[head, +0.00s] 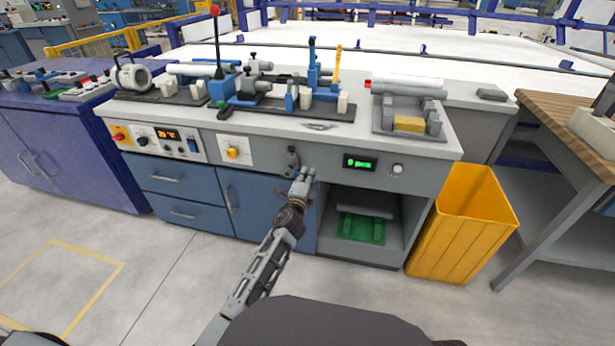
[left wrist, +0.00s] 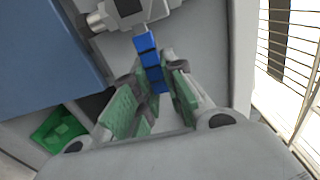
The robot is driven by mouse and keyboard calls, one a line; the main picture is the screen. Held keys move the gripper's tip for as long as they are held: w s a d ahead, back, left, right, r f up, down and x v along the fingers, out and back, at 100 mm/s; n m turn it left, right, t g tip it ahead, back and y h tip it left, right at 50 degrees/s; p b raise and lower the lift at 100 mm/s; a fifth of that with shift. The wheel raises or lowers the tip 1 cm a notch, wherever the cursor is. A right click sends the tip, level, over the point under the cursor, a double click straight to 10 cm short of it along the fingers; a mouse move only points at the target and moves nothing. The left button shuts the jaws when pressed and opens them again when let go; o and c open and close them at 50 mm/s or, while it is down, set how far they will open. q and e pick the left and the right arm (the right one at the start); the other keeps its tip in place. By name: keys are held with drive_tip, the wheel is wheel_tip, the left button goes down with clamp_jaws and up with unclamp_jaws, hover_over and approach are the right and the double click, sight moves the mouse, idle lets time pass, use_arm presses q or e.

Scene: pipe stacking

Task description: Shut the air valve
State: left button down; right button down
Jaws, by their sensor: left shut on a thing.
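The air valve (head: 292,158) is a small grey fitting on the front panel of the grey workbench. In the left wrist view its grey body (left wrist: 128,10) shows at the top, with a blue lever (left wrist: 147,48) running from it down between my fingers. My left gripper (head: 303,174) is at the valve, just in front of the panel. In the left wrist view the green-padded fingers of my left gripper (left wrist: 158,92) are shut on the blue lever. The lever is hidden by the gripper in the head view. My right gripper is not in view.
The workbench top (head: 350,128) carries clamps and pipes. A yellow bin (head: 465,225) stands right of the bench. Under the valve are blue cabinet doors (head: 255,210) and an open shelf with a green item (head: 362,228). The floor in front is clear.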

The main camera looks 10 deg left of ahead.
use_arm(q)
drive_tip(key=shift+f, duration=0.15)
drive_tip(key=c, duration=1.5)
unclamp_jaws()
drive_tip(key=shift+o, duration=0.2)
drive_tip(key=shift+s, duration=0.2)
drive_tip(key=s, duration=1.1)
drive_tip(key=shift+s+a, duration=0.2)
drive_tip(key=shift+s, duration=0.15)
